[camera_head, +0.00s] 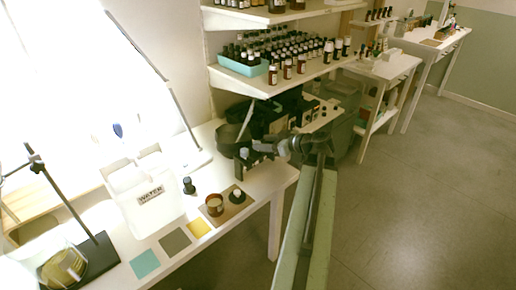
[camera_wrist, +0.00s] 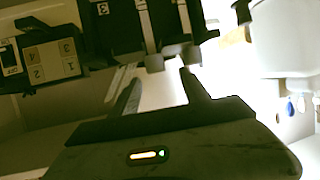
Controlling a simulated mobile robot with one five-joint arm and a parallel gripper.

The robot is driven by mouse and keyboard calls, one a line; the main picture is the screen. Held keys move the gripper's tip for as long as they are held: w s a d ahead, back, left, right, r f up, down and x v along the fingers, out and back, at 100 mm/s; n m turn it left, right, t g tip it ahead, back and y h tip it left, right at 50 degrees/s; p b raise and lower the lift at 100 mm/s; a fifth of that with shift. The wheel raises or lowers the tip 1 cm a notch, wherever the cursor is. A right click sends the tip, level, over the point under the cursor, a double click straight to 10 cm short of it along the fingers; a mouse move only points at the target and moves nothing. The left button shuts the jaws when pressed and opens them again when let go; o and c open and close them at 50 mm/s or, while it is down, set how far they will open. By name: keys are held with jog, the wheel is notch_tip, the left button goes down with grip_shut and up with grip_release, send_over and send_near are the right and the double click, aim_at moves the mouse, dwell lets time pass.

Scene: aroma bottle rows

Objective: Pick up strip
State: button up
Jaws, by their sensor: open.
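My gripper (camera_wrist: 158,88) is open in the wrist view, its two dark fingers apart with nothing clearly held between them. In the head view my gripper (camera_head: 250,160) is at the near edge of a dark machine at the back of the white table. I cannot pick out a strip with certainty. Two pale narrow bars (camera_wrist: 148,30) run down the black machine (camera_wrist: 115,30) just beyond my fingertips; I cannot tell whether either is a strip. A bright pale surface shows between and beyond the fingers.
A water container (camera_head: 150,205) stands left of my gripper. A brown jar (camera_head: 214,205) and coloured squares (camera_head: 145,263) lie near the table's front. A numbered box (camera_wrist: 50,58) is at left in the wrist view. Bottle shelves (camera_head: 270,85) overhang behind. Floor at right is clear.

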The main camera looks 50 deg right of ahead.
aim_at(257, 142)
jog(key=x, duration=0.1)
jog(key=b+x, duration=0.1)
jog(key=x, duration=0.1)
jog(key=b+x, duration=0.1)
jog(key=shift+w+d+f, duration=0.15)
jog(key=shift+d+f, duration=0.1)
jog(key=shift+f, duration=0.2)
jog(key=shift+w+a, duration=0.1)
jog(key=shift+w, duration=0.05)
jog(key=shift+r, duration=0.1)
jog(key=c, duration=1.1)
jog(key=shift+c, duration=0.2)
notch_tip(257, 142, up, 18)
jog(key=p, duration=1.8)
